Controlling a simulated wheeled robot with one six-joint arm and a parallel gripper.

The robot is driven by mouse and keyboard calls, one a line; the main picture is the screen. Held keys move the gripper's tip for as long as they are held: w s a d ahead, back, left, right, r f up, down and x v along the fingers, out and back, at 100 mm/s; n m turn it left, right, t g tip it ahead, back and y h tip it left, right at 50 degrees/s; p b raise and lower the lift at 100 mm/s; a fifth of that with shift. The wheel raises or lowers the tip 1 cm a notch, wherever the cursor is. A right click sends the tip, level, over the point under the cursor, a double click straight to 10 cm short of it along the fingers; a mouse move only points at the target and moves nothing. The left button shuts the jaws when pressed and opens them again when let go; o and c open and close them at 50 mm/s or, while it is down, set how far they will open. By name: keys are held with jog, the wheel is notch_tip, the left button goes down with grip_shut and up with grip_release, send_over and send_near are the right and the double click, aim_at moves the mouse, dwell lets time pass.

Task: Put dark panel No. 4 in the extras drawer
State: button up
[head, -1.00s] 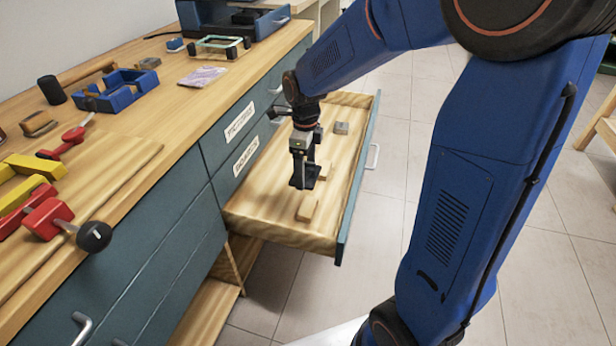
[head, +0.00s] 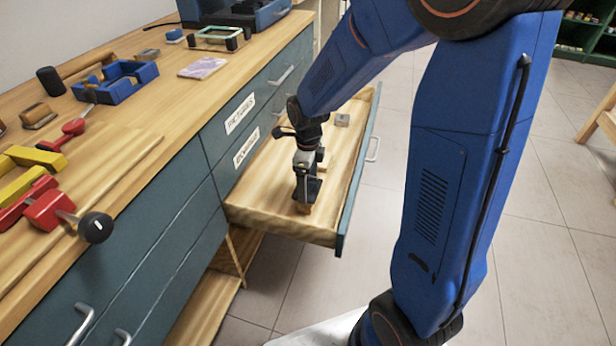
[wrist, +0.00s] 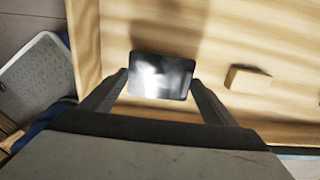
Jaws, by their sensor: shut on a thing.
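The dark panel (wrist: 161,76), a small black rectangle with a glossy sheen, is between the two fingertips of my gripper (wrist: 160,84) in the wrist view. My gripper is shut on it. In the head view my gripper (head: 306,190) is inside the open drawer (head: 275,231), over its near part, and the panel shows as a dark patch there. I cannot tell whether the panel touches the drawer floor. No number is readable on it.
A wooden block (wrist: 247,79) lies in the drawer beside the panel. A grey block (head: 342,120) lies at the drawer's far end. The workbench (head: 160,100) at left carries clamps, a blue frame and other tools.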

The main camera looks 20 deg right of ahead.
aim_at(308, 188)
jog(key=shift+f, duration=1.75)
jog(key=shift+f, duration=0.15)
jog(key=o, duration=1.1)
jog(key=shift+r, duration=4)
